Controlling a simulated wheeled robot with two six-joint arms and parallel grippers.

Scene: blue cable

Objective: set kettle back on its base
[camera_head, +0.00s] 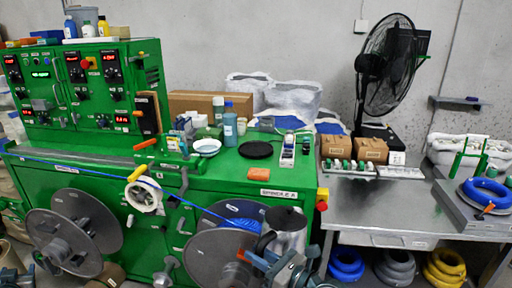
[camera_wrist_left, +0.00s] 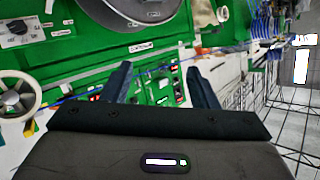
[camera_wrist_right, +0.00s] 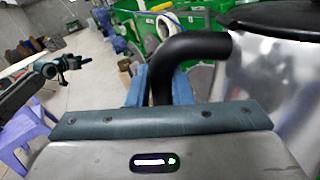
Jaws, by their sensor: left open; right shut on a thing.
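The kettle (camera_head: 290,219) has a silver body, a black lid and a black curved handle (camera_head: 264,244). It is held in the air in front of the green machine, low in the head view. My right gripper (camera_head: 258,260) is shut on the handle; in the right wrist view the handle (camera_wrist_right: 180,53) passes between its fingers, and the silver body (camera_wrist_right: 285,85) is to the right. A flat black round disc, which looks like the kettle base (camera_head: 255,149), lies bare on the green top. My left gripper (camera_wrist_left: 160,88) is open and empty in the left wrist view.
Near the disc stand a blue bottle (camera_head: 230,124), a white bowl (camera_head: 206,146) and a white device (camera_head: 287,151). An orange block (camera_head: 258,174) lies nearer the edge. Cable reels (camera_head: 72,232) fill the machine front. A fan (camera_head: 387,66) stands right.

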